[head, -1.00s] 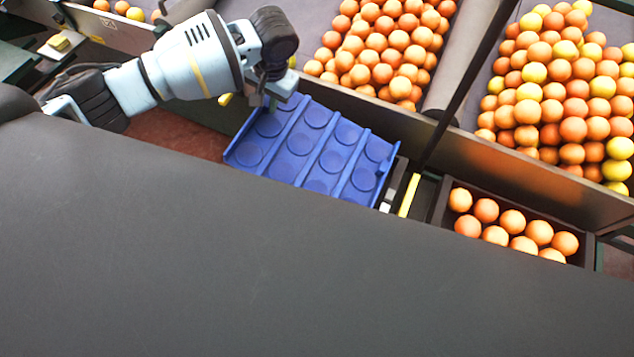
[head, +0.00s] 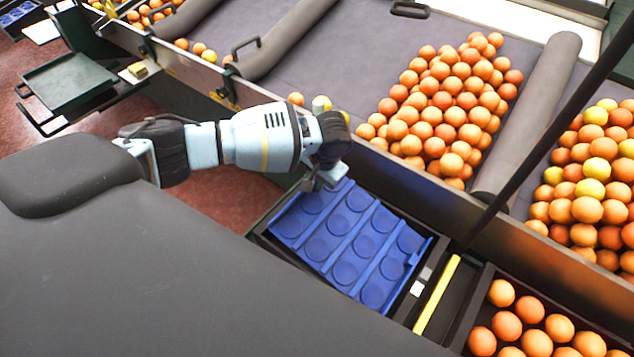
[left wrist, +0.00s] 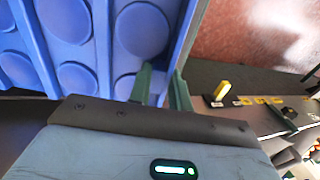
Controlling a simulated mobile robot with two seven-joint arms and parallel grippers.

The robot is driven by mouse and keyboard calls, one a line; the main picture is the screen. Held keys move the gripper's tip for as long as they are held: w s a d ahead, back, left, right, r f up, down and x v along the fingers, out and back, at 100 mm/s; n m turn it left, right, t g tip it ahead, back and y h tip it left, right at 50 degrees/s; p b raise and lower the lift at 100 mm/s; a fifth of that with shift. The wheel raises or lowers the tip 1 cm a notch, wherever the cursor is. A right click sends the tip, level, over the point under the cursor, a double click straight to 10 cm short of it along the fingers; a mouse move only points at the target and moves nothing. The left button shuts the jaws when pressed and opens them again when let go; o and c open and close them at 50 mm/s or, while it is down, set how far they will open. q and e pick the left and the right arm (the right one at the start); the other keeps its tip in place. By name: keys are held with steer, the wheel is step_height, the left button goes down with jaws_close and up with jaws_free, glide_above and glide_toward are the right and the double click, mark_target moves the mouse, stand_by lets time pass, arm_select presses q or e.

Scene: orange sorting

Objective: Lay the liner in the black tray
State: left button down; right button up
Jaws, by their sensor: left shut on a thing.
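The blue liner (head: 350,240), a sheet with round cups and raised ribs, is in the head view, just below the sloped bed of oranges. My left gripper (head: 318,187) is shut on its upper left edge. The left wrist view also shows the liner (left wrist: 75,35), with the fingers (left wrist: 160,88) at its edge. The black tray (head: 262,240) shows as a dark rim around and below the liner. The liner looks slightly tilted over the tray; I cannot tell if it touches the bottom. My right gripper is not in view.
A dark crate of oranges (head: 480,300) stands right of the tray, past a yellow strip (head: 437,295). A wall (head: 400,180) separates the tray from the orange piles (head: 450,105). A dark green platform (head: 65,80) stands at upper left.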

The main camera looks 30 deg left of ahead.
arm_select(q)
steer(key=shift+f, duration=0.6)
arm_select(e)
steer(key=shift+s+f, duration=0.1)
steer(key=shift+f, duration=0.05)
arm_select(q)
steer(key=shift+f, duration=0.25)
steer(key=c, duration=1.3)
jaws_free()
steer(key=shift+r, duration=0.1)
steer(key=shift+r, duration=0.2)
steer(key=p+v, duration=0.1)
steer(key=v, duration=1)
steer(key=shift+d+r+p, duration=0.15)
steer(key=shift+r+p, duration=0.25)
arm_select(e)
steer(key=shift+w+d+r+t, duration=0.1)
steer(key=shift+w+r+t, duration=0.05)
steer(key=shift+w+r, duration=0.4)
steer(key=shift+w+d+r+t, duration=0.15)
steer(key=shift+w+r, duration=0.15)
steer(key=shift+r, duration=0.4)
